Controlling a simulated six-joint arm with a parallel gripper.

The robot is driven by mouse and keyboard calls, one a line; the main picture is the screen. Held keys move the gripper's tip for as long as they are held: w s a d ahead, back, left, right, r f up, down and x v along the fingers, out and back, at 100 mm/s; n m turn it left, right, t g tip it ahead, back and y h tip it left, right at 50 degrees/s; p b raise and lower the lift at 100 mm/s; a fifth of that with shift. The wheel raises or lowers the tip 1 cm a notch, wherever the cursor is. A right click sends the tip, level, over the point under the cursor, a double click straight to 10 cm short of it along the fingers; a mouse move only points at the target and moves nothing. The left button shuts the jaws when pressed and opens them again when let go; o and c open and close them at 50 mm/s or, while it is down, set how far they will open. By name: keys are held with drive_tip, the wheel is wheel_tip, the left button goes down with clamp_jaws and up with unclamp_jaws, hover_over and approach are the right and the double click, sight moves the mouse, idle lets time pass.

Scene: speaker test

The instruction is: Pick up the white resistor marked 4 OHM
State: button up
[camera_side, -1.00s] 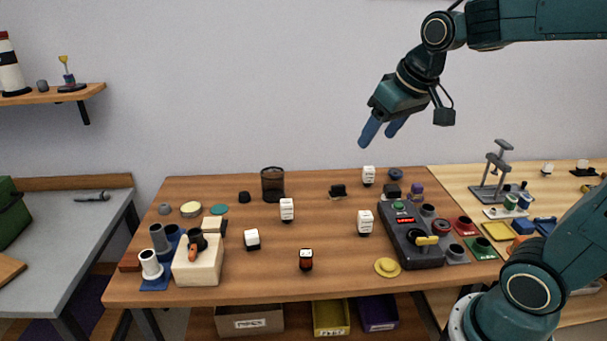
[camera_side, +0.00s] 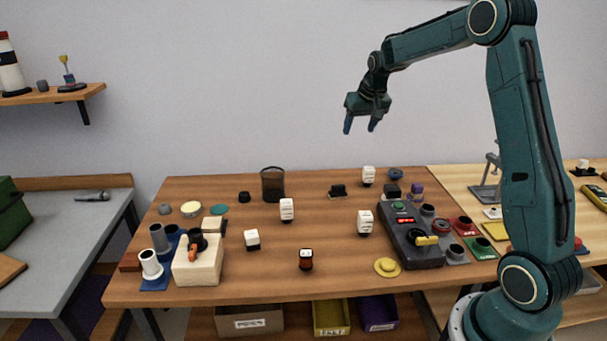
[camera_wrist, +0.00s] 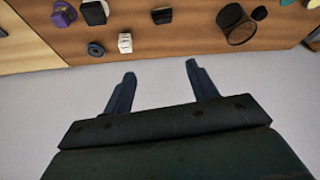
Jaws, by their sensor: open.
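Three tall white blocks with dark markings stand on the wooden table: one near the middle (camera_side: 287,210), one beside the dark test box (camera_side: 365,222), and one at the back (camera_side: 368,176). The back one also shows in the wrist view (camera_wrist: 125,43). The print is too small to read, so I cannot tell which is marked 4 OHM. A shorter white block with a dark base (camera_side: 252,240) stands left of the middle. My gripper (camera_side: 360,127) is open and empty, high above the back of the table; its fingers also show in the wrist view (camera_wrist: 160,75).
The dark test box (camera_side: 412,248) with a red display stands at the right. A black mesh cup (camera_side: 272,185) stands at the back. A cream block (camera_side: 197,262) stands at front left. A yellow disc (camera_side: 387,267) and a small dark-and-red item (camera_side: 306,260) are near the front.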

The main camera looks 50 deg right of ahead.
drive_tip(key=m, duration=0.2)
approach(369, 168)
drive_tip(key=shift+w+a+r+g+h, duration=0.3)
drive_tip(key=shift+a+r+g, duration=0.1)
drive_tip(key=shift+r, duration=0.1)
drive_tip(key=shift+d+f, duration=0.1)
drive_tip(key=shift+x, duration=4.2)
drive_tip(key=shift+f, duration=0.15)
drive_tip(key=shift+x, duration=2.4)
drive_tip(key=c, duration=1.1)
